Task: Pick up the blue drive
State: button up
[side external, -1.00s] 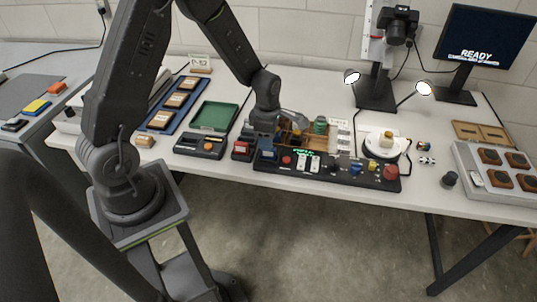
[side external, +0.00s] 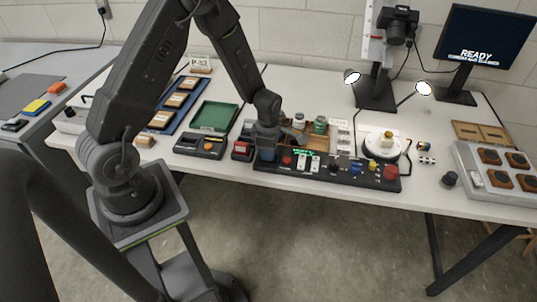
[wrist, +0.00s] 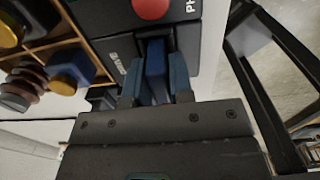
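The blue drive (wrist: 155,58) stands in the dark slot area at the left end of the black control panel (side external: 325,169). In the wrist view it lies between the two fingers of my gripper (wrist: 156,80). One finger is on each side of it, with narrow gaps that are hard to judge. My gripper looks open around the drive rather than clamped on it. In the side view my gripper (side external: 267,148) is low over that end of the panel and hides most of the drive.
A red button (wrist: 152,7) sits beside the slot. A wooden divided tray (side external: 318,143) with jars and knobs stands behind the panel. A small dark box with red (side external: 242,149) is just left of my gripper. A green tray (side external: 214,115) lies further left.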

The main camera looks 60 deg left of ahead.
grip_shut()
jog(key=shift+r, duration=0.15)
